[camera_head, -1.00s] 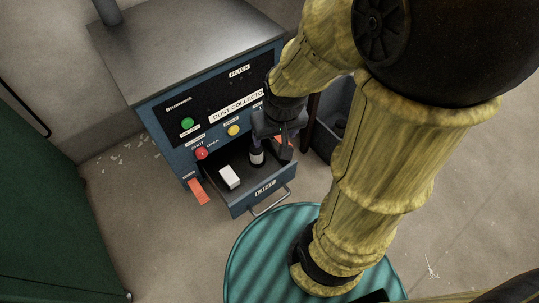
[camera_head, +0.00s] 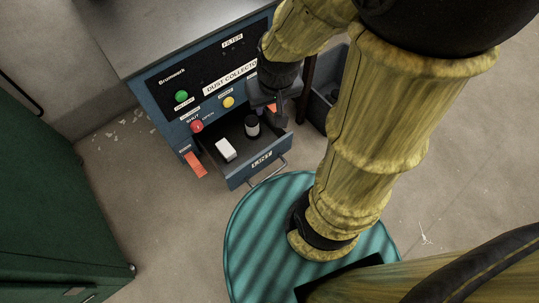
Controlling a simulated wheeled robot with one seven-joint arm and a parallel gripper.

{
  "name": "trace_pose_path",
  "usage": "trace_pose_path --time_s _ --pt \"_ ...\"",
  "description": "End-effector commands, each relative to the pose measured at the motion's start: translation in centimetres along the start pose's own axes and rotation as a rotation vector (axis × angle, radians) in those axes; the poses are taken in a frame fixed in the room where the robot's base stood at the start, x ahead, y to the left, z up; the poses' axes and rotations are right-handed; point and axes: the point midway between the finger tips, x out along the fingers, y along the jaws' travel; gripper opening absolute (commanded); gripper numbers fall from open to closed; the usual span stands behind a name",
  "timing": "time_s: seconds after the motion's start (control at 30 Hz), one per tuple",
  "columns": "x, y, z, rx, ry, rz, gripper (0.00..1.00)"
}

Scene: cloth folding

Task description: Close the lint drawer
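The lint drawer (camera_head: 238,180) is a dark blue-grey drawer pulled out of the lower front of the blue dust collector (camera_head: 160,97). A silver bar handle (camera_head: 270,174) is on its front. A white block (camera_head: 225,149) and a dark bottle with a pale band (camera_head: 252,126) stand inside it. My gripper (camera_head: 280,120) is over the drawer's right rear part, to the right of the bottle. The bottle appears apart from it. My wrist hides part of the gripper, and its finger opening is not clear.
Orange tabs (camera_head: 195,164) show beside the drawer opening. A dark grey bin (camera_head: 325,105) stands right of the collector. A green cabinet (camera_head: 50,190) is at the left. The floor before the drawer's left side is clear.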

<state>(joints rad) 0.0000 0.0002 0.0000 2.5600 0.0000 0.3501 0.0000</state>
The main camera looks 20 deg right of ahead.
Motion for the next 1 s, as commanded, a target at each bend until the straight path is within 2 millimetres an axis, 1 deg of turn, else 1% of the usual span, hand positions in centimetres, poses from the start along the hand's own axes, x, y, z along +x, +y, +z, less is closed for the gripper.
trace_pose_path --time_s 0.03,0.1,0.17,0.2,0.4,0.5,0.63,1.0 --pt "-1.1 0.0 -0.2 0.0 0.0 0.0 0.28" --pt "-2.3 0.0 -0.6 0.0 0.0 0.0 0.14" --pt "-3.7 0.0 -0.9 0.0 0.0 0.0 0.02" --pt "-4.7 0.0 -1.1 0.0 0.0 0.0 0.0" --pt "-9.6 0.0 -2.3 0.0 0.001 0.0 0.0" --pt "-11.2 0.0 -2.6 0.0 0.001 0.0 0.0" --pt "-12.0 0.0 -2.8 0.0 0.001 0.0 0.0" --pt "-11.7 0.0 -2.8 0.0 0.0 0.0 0.0"
